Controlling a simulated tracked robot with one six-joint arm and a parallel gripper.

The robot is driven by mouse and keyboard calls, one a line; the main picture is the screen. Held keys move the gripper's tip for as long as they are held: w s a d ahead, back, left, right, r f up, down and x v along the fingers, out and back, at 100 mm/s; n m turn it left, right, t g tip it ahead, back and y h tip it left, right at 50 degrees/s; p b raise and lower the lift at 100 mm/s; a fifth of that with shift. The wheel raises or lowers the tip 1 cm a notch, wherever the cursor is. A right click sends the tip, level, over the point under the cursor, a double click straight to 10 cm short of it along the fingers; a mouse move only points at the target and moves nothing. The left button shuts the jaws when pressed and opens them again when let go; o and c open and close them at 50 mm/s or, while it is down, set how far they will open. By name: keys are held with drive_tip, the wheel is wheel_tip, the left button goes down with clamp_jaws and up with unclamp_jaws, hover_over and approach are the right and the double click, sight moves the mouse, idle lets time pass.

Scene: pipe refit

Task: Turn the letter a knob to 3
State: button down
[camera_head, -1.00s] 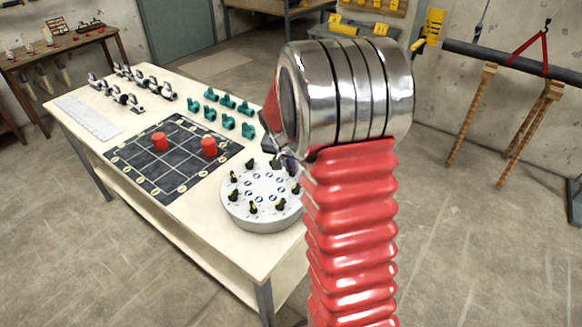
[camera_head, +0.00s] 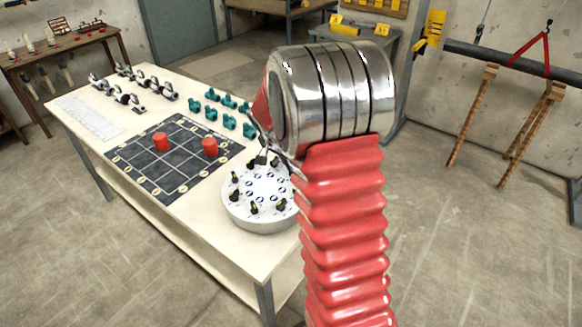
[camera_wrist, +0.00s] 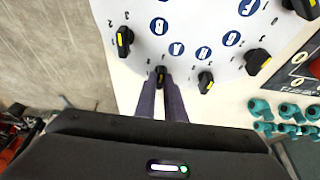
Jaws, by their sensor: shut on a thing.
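The round white knob panel (camera_head: 235,216) sits on the near end of the table, with black, yellow-marked knobs around its rim and blue letter circles inside them. In the wrist view, my gripper (camera_wrist: 161,82) is shut on a small black knob (camera_wrist: 161,73), with one finger on each side. The blue circle just inward of it looks like the letter A (camera_wrist: 176,49). In the head view, my arm covers part of the panel's right side.
Neighbouring knobs stand close on both sides, one at the left (camera_wrist: 124,41) and one at the right (camera_wrist: 206,82). A black grid board (camera_head: 170,180) with red cylinders (camera_head: 160,141) and several teal fittings (camera_head: 229,122) lie beyond the panel on the table.

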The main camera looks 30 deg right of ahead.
drive_tip(key=shift+s+d, duration=0.1)
drive_tip(key=shift+d, duration=0.05)
drive_tip(key=c, duration=1.8)
unclamp_jaws()
drive_tip(key=shift+c, duration=0.2)
drive_tip(key=v, duration=1.3)
drive_tip(key=shift+r, duration=0.3)
drive_tip(key=shift+n, duration=0.3)
